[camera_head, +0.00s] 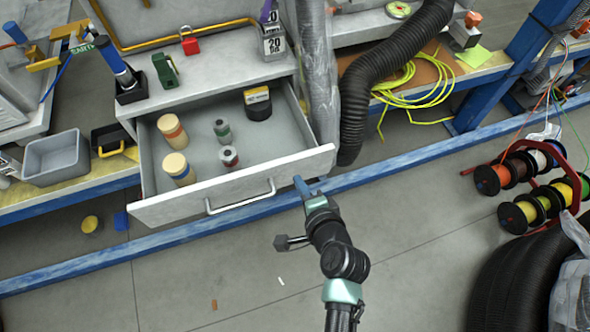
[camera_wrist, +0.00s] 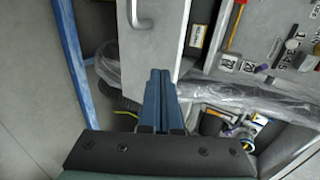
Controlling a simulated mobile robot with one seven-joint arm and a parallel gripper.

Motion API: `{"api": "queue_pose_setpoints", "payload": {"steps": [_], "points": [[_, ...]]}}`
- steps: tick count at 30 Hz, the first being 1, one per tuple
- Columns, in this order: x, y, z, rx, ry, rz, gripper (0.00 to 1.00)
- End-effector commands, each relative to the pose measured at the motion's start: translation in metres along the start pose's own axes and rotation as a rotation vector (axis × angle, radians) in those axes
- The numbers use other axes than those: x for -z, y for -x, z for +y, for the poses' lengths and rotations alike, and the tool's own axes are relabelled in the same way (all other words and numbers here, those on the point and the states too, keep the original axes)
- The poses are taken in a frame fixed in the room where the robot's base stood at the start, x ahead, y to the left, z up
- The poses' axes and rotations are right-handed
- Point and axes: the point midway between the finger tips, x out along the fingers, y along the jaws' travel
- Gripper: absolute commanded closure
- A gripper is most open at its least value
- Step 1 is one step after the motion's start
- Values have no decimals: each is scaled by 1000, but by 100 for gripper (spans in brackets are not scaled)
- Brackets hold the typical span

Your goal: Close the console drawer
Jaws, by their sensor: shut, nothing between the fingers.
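The console drawer (camera_head: 235,187) is pulled open, its grey front facing me with a bar handle (camera_head: 240,197) across it. Inside the drawer stand several small bottles and jars. My gripper (camera_head: 300,184), with blue fingers, is shut and empty. It is near the right end of the drawer front, to the right of the handle. In the wrist view the closed fingertips (camera_wrist: 160,73) overlap the end of the pale drawer front (camera_wrist: 150,50), with the handle (camera_wrist: 140,14) farther up. I cannot tell whether they touch the front.
A plastic-wrapped post (camera_head: 317,75) and a black corrugated hose (camera_head: 385,70) stand right of the drawer. A blue floor rail (camera_head: 380,173) runs below. A grey bin (camera_head: 55,158) is at left. Cable spools (camera_head: 518,212) and a black coil (camera_head: 520,280) are at right. Floor in front is mostly clear.

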Motion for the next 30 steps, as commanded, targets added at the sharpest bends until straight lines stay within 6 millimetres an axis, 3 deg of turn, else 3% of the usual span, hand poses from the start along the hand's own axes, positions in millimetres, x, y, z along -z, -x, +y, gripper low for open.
{"api": "queue_pose_setpoints", "payload": {"steps": [3,9,24,30], "points": [[0,-16,-11,3,0,0,100],[0,-31,-19,1,1,0,100],[0,-34,-21,0,0,1,100],[0,-49,-30,3,0,1,100]]}}
